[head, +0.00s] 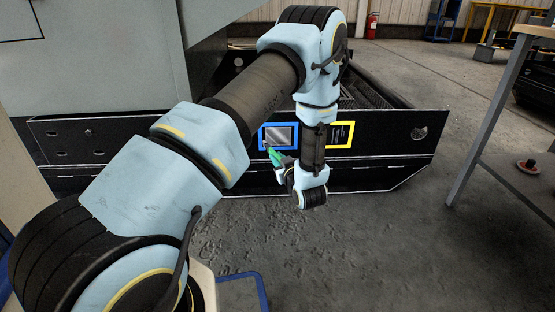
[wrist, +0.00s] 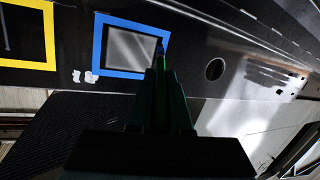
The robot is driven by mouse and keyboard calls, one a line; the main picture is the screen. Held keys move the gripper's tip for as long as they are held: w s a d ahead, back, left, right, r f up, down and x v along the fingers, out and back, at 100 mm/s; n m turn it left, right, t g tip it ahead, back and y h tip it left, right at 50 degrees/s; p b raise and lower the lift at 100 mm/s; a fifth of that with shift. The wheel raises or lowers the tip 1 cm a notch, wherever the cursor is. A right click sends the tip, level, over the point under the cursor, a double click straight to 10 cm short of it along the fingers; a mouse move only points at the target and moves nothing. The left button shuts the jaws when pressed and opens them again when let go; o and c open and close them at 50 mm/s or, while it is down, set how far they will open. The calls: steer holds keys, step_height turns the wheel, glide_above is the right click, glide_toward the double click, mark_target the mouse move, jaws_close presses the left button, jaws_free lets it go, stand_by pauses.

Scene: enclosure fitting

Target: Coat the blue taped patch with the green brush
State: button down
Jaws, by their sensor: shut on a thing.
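The blue taped patch is a grey, shiny rectangle (head: 281,135) inside a blue tape frame (head: 262,139) on the black panel. In the wrist view the grey patch (wrist: 126,48) shows with its blue tape (wrist: 97,45) around it. My gripper (head: 281,168) is shut on the green brush (head: 273,155), just below the patch in the head view. In the wrist view the brush (wrist: 161,88) points away from me, its dark tip overlapping the frame's right edge. I cannot tell whether the tip touches the panel. My arm hides part of the panel.
A yellow taped rectangle (head: 351,135) is beside the blue one on the same panel; it is at the left in the wrist view (wrist: 53,35). The panel has a round hole (head: 419,133). A workbench (head: 490,110) stands at the right. The floor in front is mostly clear.

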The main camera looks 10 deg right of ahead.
steer(key=shift+w+d, duration=0.2)
steer(key=shift+w, duration=0.6)
steer(key=shift+d, duration=0.1)
